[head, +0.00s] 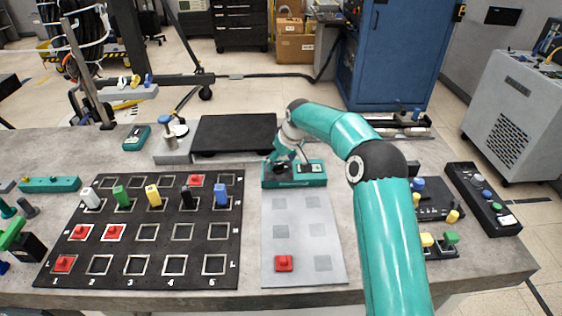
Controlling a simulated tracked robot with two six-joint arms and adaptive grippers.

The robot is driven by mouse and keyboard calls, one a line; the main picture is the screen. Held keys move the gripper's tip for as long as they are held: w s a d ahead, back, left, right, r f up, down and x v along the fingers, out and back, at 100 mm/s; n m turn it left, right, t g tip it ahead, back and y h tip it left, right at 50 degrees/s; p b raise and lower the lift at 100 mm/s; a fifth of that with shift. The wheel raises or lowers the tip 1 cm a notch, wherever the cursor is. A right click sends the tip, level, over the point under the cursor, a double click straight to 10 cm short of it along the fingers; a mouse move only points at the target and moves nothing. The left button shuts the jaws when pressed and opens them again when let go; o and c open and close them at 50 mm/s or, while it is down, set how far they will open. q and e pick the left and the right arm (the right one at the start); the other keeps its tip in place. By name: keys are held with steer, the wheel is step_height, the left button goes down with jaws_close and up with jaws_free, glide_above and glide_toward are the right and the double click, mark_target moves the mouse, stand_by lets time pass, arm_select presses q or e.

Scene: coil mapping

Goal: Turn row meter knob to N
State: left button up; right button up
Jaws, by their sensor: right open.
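A teal box (308,181) with dark parts on its top stands at the head of the grey panel; I take it to be the row meter. My right gripper (283,165) reaches down over the left part of this box. It is open, with its fingers at or just above the top. The gripper hides the knob, so I cannot tell its setting or whether the fingers touch it. Any N mark is too small to read. My left gripper is not in view.
A black socket board (160,234) holds several coloured plugs and red blocks. The grey panel (304,237) carries a red block (284,263). A black plate (235,133) lies behind. A small teal meter (137,137) is at back left. Black button boxes (490,200) stand at right.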

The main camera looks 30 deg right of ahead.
mark_target(278, 167)
steer(key=shift+x, duration=1.15)
